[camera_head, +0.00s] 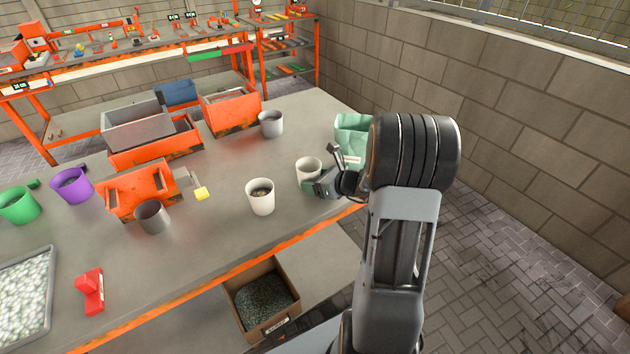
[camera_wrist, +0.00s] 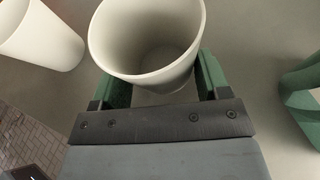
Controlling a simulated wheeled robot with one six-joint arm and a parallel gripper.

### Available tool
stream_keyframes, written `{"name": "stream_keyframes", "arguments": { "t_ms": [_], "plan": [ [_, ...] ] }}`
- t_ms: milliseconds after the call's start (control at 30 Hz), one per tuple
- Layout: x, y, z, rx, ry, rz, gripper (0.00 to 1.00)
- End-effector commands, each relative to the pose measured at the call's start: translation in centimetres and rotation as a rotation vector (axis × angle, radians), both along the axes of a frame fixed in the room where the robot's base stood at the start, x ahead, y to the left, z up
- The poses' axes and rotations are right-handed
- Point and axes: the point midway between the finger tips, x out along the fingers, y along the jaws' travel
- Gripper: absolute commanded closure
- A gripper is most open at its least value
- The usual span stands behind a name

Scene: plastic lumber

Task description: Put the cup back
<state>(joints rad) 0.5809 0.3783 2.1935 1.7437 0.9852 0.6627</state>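A white cup (camera_head: 308,167) stands upright near the table's right end, by my gripper (camera_head: 322,186). In the wrist view this empty cup (camera_wrist: 148,35) sits between the two green fingers of my gripper (camera_wrist: 160,85), with a finger on each side of its wall. Whether the fingers press on it or only flank it cannot be told. A light cup also shows at the left of the wrist view (camera_wrist: 40,35). A grey cup (camera_head: 271,123) stands farther back, and a darker grey cup (camera_head: 152,217) is at left.
A green bag-like container (camera_head: 352,137) stands right behind the gripper. Orange bins (camera_head: 232,112), a purple cup (camera_head: 72,186), a green cup (camera_head: 18,205), a red tool (camera_head: 89,291) and a tray (camera_head: 48,318) occupy the left. A cardboard box (camera_head: 262,298) is below. The table's middle has free room.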

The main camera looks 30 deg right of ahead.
Motion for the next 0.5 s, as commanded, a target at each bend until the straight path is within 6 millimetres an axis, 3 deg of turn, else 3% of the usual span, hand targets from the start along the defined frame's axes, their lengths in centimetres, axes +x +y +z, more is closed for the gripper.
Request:
{"name": "stream_keyframes", "arguments": {
  "t_ms": [233, 500],
  "plan": [
    [0.00, 0.00, 0.07, 0.000, 0.000, 0.000, 0.08],
    [0.00, -0.01, 0.36, 0.000, 0.000, 0.000, 0.08]
  ]
}}
